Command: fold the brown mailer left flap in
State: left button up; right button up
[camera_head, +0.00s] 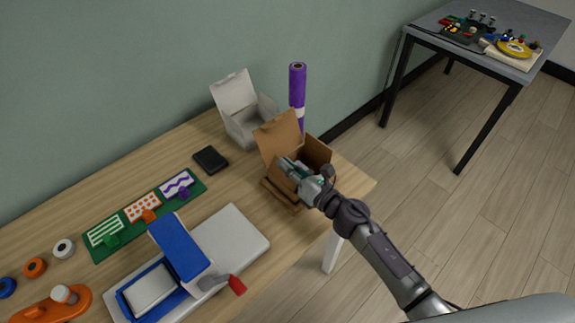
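The brown mailer (279,137) is an open cardboard box near the right end of the wooden table. A large panel stands up at its back left, and part of its inside shows. My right gripper (287,168) is at the front of the mailer, over its opening, with the arm coming in from the lower right. The gripper and wrist hide part of the box's front and the left flap area. The fingers are too small to tell whether they are open or touching cardboard. My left gripper is not in view.
A white open box (243,118) and a purple roll (297,88) stand behind the mailer. A black wallet-like item (210,159) lies to its left. A blue and white press (178,250) stands front left. A grey table (510,25) is at the far right.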

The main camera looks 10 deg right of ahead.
jog(key=shift+o, duration=1.3)
jog(key=shift+s+d, duration=0.1)
jog(key=v, duration=1.1)
jog(key=shift+s+d, duration=0.2)
jog(key=shift+s, duration=0.15)
